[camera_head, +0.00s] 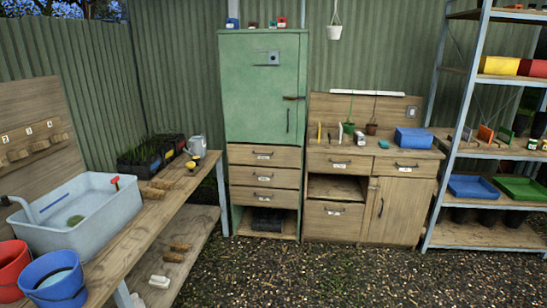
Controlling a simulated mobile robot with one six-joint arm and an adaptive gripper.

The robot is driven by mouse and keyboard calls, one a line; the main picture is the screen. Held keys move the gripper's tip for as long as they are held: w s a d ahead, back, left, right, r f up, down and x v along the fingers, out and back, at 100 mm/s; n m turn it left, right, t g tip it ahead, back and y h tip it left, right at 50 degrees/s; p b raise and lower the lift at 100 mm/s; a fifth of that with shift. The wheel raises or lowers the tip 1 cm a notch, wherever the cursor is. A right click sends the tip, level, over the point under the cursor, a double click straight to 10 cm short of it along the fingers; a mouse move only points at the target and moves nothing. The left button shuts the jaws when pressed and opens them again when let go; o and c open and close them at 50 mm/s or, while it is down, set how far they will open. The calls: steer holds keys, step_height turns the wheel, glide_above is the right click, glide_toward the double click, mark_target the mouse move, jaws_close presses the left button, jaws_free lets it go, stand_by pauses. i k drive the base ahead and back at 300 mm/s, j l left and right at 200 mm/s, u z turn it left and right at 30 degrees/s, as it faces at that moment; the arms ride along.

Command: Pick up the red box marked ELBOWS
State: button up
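No marking ELBOWS can be read at this size. A small red item (282,22), box-like with a pale patch, sits on top of the tall green cabinet (262,85), towards its right side. A blue item (232,23) and small dark items stand on the same top, to its left. Another red piece (486,133) stands upright among small items on the right-hand shelf rack; I cannot tell whether it is a box. My gripper is not in view.
A wooden bench with a grey sink (82,212) and red (12,268) and blue (54,280) buckets runs along the left. A wooden cabinet (400,210) stands right of the green one. A metal rack (468,110) is at right. The gravel floor (330,275) between is clear.

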mark_target(282, 22)
steer(key=i+j+u, duration=0.15)
steer(key=i, duration=0.85)
steer(key=i+j+u, duration=0.15)
steer(key=i, duration=0.9)
